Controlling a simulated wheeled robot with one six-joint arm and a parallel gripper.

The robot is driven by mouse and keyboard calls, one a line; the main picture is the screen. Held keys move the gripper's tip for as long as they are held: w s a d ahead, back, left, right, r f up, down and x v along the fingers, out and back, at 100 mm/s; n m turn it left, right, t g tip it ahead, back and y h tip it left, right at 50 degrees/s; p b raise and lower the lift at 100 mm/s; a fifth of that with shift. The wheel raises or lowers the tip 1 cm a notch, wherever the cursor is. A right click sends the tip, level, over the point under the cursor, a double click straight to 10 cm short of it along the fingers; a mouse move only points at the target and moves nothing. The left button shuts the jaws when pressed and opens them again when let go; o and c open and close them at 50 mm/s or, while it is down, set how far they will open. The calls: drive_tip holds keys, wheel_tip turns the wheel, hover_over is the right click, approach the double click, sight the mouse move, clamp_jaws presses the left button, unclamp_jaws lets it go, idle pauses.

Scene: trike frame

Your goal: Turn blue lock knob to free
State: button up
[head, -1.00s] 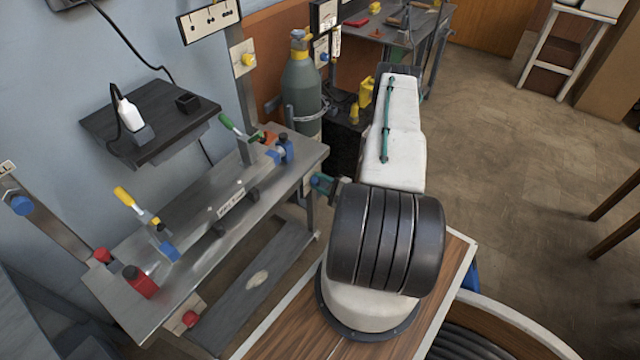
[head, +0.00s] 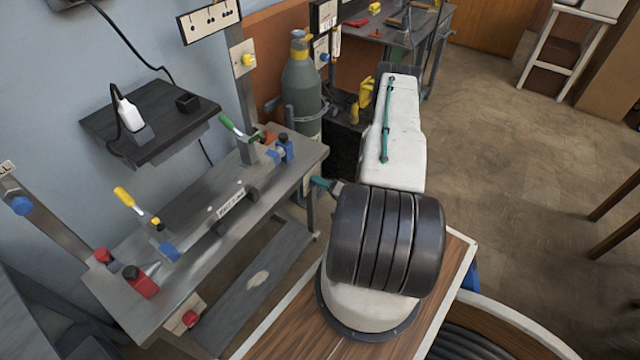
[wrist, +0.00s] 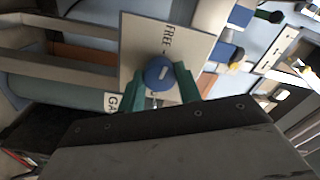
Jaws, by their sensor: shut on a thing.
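The blue lock knob (wrist: 159,74) is round with a short white mark on its face. It stands on a pale plate (wrist: 140,45) that carries the word FREE and a short line beside it. The white mark looks turned aside from the FREE line, though the exact angle is hard to read. My gripper (wrist: 161,88) has its green fingers on either side of the knob, shut on it. In the head view my gripper (head: 319,182) shows at the right end of the steel bench; my arm hides part of it, and the knob cannot be made out there.
A dark wall shelf (head: 150,125) hangs at left. Open floor (head: 530,170) lies to the right.

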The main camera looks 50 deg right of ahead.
drive_tip(key=shift+n, duration=0.6)
drive_tip(key=o, duration=1)
drive_tip(key=shift+s, duration=0.15)
drive_tip(key=s, duration=0.7)
drive_tip(key=shift+s+d, duration=0.3)
